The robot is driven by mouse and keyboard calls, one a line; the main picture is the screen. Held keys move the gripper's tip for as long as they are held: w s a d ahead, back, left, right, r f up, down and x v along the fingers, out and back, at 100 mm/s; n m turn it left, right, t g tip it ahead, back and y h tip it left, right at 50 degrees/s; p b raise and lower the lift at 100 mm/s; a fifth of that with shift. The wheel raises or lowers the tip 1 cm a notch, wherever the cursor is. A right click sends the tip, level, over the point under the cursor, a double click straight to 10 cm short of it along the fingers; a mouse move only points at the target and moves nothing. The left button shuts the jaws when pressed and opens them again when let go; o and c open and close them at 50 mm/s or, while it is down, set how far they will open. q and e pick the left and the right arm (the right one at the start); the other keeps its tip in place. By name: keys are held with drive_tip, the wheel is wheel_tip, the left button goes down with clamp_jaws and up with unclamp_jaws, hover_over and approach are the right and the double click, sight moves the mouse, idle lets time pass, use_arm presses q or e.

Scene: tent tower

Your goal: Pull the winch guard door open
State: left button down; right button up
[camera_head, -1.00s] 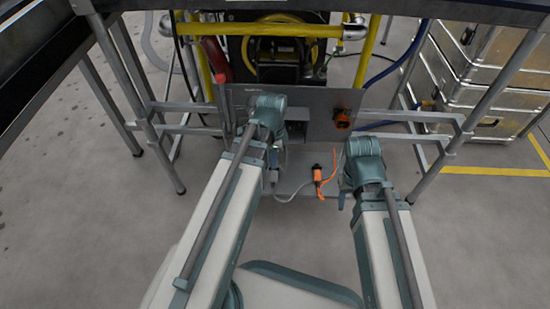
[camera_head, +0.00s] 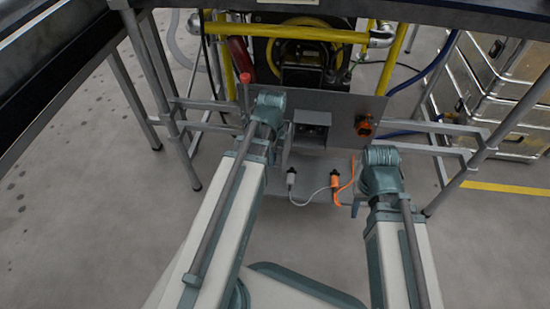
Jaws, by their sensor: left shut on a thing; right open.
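The winch (camera_head: 305,55), with its yellow wheel, stands behind yellow tubing (camera_head: 285,33) under the table. A grey panel (camera_head: 345,108) is below and in front of it; I cannot tell which part is the guard door. My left gripper (camera_head: 277,152) is at the panel's left part, just right of a red-topped rod (camera_head: 245,80). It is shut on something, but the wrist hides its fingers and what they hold. My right gripper (camera_head: 357,207) is open, low in front of the panel's right part, apart from it.
A white plug (camera_head: 291,176) and an orange connector (camera_head: 336,168) with cable lie on the grey ledge below. Table legs (camera_head: 165,100) flank both sides. Metal cases (camera_head: 510,80) stand at right.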

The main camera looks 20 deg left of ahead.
use_arm(q)
drive_tip(key=shift+s+a, duration=0.1)
idle(0.3)
drive_tip(key=c, duration=0.9)
unclamp_jaws()
drive_tip(key=shift+r, duration=0.15)
wheel_tip(320, 180, up, 14)
drive_tip(key=p, duration=1.4)
drive_tip(key=shift+f, duration=0.2)
